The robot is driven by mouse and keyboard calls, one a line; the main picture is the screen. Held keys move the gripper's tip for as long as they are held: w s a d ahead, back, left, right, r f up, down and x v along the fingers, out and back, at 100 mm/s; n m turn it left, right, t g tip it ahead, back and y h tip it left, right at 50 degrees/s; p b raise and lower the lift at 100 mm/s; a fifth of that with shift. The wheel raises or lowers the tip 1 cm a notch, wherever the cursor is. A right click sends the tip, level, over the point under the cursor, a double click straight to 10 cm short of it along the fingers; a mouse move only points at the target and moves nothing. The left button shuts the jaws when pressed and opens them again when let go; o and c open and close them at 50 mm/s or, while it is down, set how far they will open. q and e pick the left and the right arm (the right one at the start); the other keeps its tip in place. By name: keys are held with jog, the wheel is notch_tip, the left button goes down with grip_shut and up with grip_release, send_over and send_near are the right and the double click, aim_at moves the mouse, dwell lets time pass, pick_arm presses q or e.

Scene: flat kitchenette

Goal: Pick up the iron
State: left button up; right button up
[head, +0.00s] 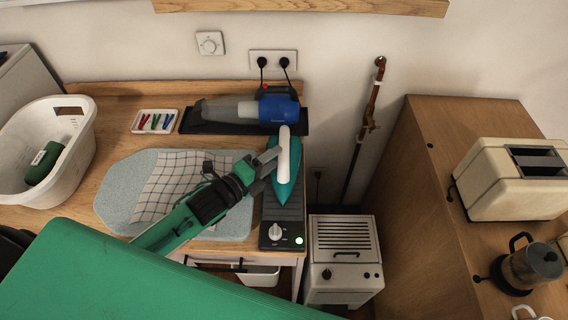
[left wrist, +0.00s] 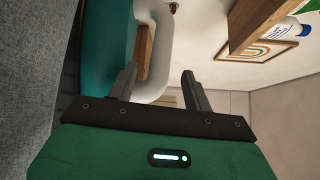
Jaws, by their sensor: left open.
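The iron (head: 285,186) is teal with a white handle (head: 283,150). It rests on a dark grey stand with a knob and a lit light, at the right end of the wooden counter. My left gripper (head: 267,168) comes in from the left and is open at the handle's left side. In the left wrist view, the white handle (left wrist: 157,50) shows between the two spread fingers of my left gripper (left wrist: 160,82), with the teal body (left wrist: 107,45) at left. I cannot tell whether a finger touches the handle. My right gripper is not in view.
A blue and grey handheld vacuum (head: 278,109) lies on a black tray behind the iron. A checked cloth (head: 170,183) lies on the pale ironing pad (head: 115,190) under my arm. A white basket (head: 75,140) stands at left; a small heater (head: 343,262) and wooden cabinet stand at right.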

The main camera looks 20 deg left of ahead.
pick_arm(q)
jog(key=shift+w+d+r+p, duration=0.15)
jog(key=shift+w+p, duration=0.15)
jog(key=shift+w, duration=0.1)
jog(key=p+x, duration=0.2)
jog(key=x, duration=0.1)
jog(key=shift+w, duration=0.2)
jog(key=shift+w+d+f, duration=0.25)
jog(key=shift+w, duration=0.15)
grip_shut()
jog(key=shift+r, duration=0.15)
